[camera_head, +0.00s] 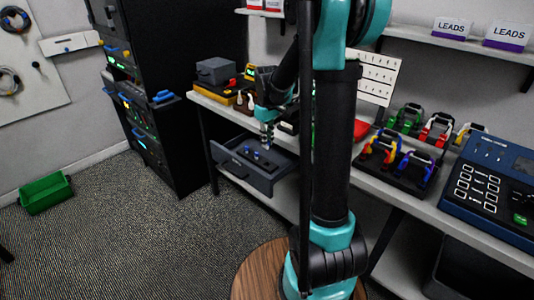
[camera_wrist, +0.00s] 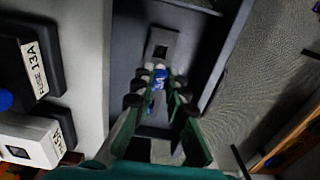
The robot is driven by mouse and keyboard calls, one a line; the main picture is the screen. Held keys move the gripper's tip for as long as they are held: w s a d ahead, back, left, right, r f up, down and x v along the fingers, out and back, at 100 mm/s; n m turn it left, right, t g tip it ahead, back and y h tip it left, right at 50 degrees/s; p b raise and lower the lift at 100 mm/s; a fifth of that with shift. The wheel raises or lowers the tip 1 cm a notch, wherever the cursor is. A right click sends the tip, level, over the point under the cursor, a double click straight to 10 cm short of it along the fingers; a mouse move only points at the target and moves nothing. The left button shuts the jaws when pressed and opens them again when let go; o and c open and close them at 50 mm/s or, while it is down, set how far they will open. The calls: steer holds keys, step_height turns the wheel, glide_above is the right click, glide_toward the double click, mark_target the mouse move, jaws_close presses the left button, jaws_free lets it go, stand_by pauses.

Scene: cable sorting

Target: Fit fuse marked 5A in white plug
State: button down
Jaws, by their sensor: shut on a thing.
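My gripper (camera_wrist: 160,92) is shut on a small blue fuse (camera_wrist: 161,78) with pale ends. Its marking ends in A, but the digit is too small to read surely. The fuse is over an open grey drawer, near a grey holder (camera_wrist: 158,36) with a dark square recess; I cannot tell whether it is clear of the holder. The white plug (camera_wrist: 22,128) lies on the bench at the left of the wrist view, its label partly hidden. In the head view my gripper (camera_head: 267,132) points down over the drawer (camera_head: 268,184).
A black plug (camera_wrist: 42,84) labelled FUSE 13A lies beside the white one. Blue fuses (camera_head: 248,149) show in the drawer. A grey box (camera_head: 215,70) stands on the bench, with a rack of coloured cables (camera_head: 408,175) and a blue tester (camera_head: 490,185) to the right.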

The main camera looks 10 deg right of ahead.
step_height(320, 180, up, 14)
steer(key=shift+r, duration=0.15)
stand_by(0.6)
steer(key=shift+w, duration=0.1)
